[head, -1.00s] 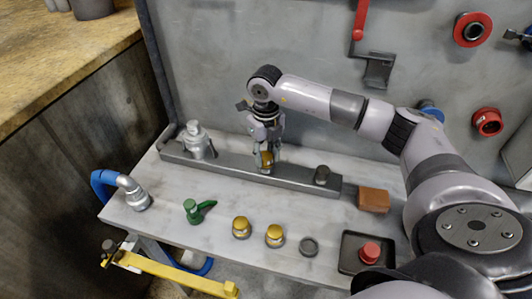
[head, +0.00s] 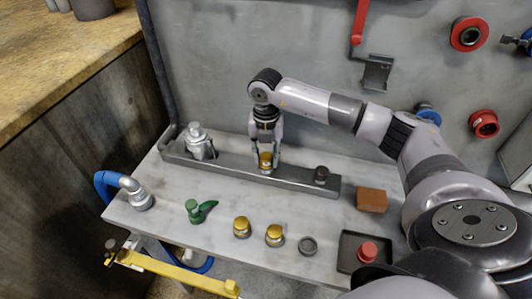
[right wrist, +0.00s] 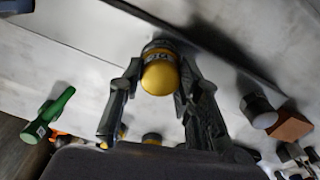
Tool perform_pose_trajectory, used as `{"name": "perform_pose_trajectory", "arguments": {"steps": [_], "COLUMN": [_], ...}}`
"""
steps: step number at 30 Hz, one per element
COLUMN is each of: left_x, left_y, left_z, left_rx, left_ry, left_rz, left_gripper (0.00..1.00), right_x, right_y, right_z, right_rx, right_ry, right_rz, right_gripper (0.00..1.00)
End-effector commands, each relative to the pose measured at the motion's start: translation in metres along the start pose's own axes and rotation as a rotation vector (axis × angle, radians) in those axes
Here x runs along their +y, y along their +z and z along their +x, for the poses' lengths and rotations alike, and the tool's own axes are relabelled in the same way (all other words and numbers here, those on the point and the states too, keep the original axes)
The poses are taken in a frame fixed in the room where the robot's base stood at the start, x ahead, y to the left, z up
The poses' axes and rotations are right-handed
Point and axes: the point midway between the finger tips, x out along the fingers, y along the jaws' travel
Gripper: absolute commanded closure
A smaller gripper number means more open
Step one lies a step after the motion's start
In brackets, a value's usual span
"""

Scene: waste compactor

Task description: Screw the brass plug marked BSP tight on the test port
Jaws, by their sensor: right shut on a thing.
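My right gripper (head: 266,163) points down over the dark grey bar (head: 300,184) at the back of the bench. Its fingers are shut on a brass plug (head: 265,157) with a gold dome. The plug sits upright at the bar, and its lower end and the test port under it are hidden. In the right wrist view the plug (right wrist: 160,77) stands between the fingertips (right wrist: 158,83); dark marking shows on its side, too small to read surely. Two similar brass plugs (head: 241,228) (head: 274,235) stand on the front of the bench. My left gripper is not in view.
On the bar are a silver fitting (head: 199,142) at left and a dark cap (head: 321,174) at right. A green valve (head: 197,210), grey ring (head: 308,245), brown block (head: 371,200) and black tray (head: 350,257) with a red knob lie on the bench. A grey panel stands behind.

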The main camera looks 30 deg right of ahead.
Motion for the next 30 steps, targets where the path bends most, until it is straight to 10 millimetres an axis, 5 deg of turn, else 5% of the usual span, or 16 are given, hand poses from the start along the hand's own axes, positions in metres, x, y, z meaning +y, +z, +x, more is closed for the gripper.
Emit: {"name": "perform_pose_trajectory", "arguments": {"steps": [6, 16, 24, 30], "left_x": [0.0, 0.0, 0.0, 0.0], "left_y": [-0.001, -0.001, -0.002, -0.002], "left_z": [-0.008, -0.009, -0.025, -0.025], "left_rx": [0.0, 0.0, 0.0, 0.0], "left_ry": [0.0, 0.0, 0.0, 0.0], "left_rz": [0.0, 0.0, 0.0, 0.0], "left_gripper": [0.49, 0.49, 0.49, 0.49], "right_x": [-0.001, -0.001, -0.001, 0.0], "right_y": [0.001, 0.001, 0.001, 0.001], "right_z": [-0.001, -0.001, -0.002, 0.0], "right_rx": [-0.001, -0.001, 0.0, -0.001], "right_ry": [-0.001, -0.001, 0.001, 0.002], "right_rz": [0.211, 0.243, 0.591, 0.672], "right_gripper": [1.0, 1.0, 1.0, 1.0]}}
